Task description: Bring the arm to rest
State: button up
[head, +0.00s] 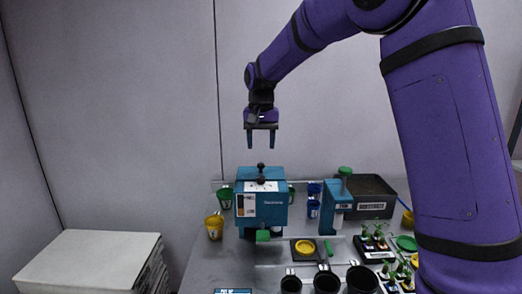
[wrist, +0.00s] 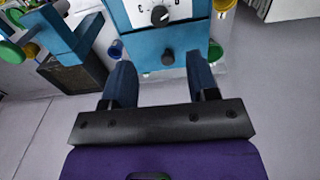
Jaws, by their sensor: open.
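My purple arm reaches in from the upper right in the head view. My gripper (head: 260,143) hangs pointing down in the air above a blue box-like machine (head: 262,205). Its two fingers are apart with nothing between them. In the wrist view my gripper (wrist: 162,85) shows two dark blue fingers spread apart and empty. The blue machine (wrist: 190,60) lies beyond the fingertips there, and I see a gap below the gripper in the head view.
A grey table (head: 210,262) holds black pots (head: 327,283), a yellow dish on a dark plate (head: 304,247), a smaller blue device (head: 335,205), a dark bin (head: 368,191), seedlings (head: 376,236) and coloured cups (head: 214,226). A white stack (head: 90,258) stands left. Air around the gripper is clear.

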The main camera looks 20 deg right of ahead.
dwell(0.4)
jog(key=s+d+r+n+t, duration=0.15)
jog(key=s+r, duration=0.25)
jog(key=s, duration=0.5)
jog(key=s+d+r+t, duration=0.1)
jog(key=s+d+r, duration=0.25)
jog(key=s, duration=0.55)
jog(key=s+d+f+n+t, duration=0.1)
jog(key=s+f, duration=0.1)
jog(key=s, duration=0.8)
jog(key=s+f+n+t, duration=0.1)
jog(key=s, duration=0.8)
jog(key=shift+s+d+f+t, duration=0.35)
jog(key=shift+d+f, duration=0.05)
